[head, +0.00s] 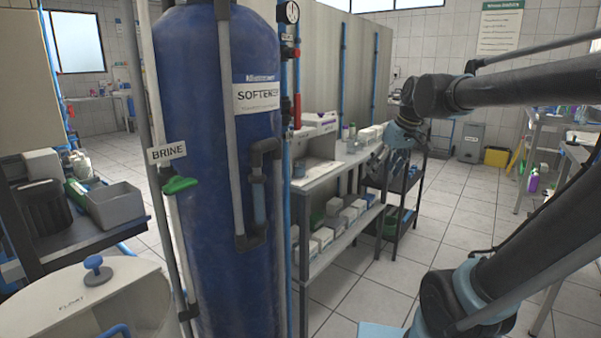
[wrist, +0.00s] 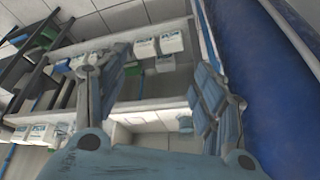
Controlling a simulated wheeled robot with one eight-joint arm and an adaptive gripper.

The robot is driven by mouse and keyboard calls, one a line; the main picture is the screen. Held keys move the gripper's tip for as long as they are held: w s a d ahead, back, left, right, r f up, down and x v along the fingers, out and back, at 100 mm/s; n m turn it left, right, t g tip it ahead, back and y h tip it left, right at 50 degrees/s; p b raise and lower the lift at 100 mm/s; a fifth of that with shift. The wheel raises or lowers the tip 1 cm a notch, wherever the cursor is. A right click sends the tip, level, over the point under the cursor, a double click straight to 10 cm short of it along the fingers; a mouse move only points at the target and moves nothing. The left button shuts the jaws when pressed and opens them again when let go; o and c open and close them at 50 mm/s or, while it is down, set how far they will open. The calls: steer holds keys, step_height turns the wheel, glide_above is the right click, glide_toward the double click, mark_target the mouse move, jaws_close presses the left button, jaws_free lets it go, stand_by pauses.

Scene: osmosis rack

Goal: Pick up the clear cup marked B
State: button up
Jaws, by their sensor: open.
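I cannot make out a clear cup marked B in either view. My gripper (head: 385,158) hangs in the air in the head view, level with the right end of the grey shelf unit's top. In the wrist view my gripper (wrist: 155,75) has its two fingers spread wide, with nothing between them but the shelves behind. A small grey-blue object (wrist: 185,122) shows beyond the right finger, too small to identify. The grey shelf unit (head: 297,199) carries small bottles and boxes on top, partly hidden by the tank and my gripper.
A tall blue softener tank (head: 205,120) stands left of the shelf unit, and its blue side (wrist: 275,85) fills the right of the wrist view. A dark rack (head: 408,212) stands just right of the shelf unit. Open tiled floor (head: 455,215) lies to the right.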

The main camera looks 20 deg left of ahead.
mark_target(299, 168)
steer(key=w+a+r+n+y, duration=0.25)
steer(key=w+a+r, duration=0.3)
steer(key=a, duration=0.45)
steer(key=w+a+r+n+y, duration=0.1)
steer(key=w+a+r+n, duration=0.4)
steer(key=a, duration=0.6)
steer(key=shift+m+g+h, duration=0.25)
steer(key=shift+m+g, duration=0.05)
steer(key=shift+m, duration=0.55)
steer(key=x, duration=1.6)
steer(key=shift+s+f, duration=0.2)
steer(key=shift+f, duration=0.05)
steer(key=shift+c, duration=0.6)
steer(key=c, duration=0.8)
steer(key=shift+c, duration=0.2)
steer(key=shift+r, duration=0.1)
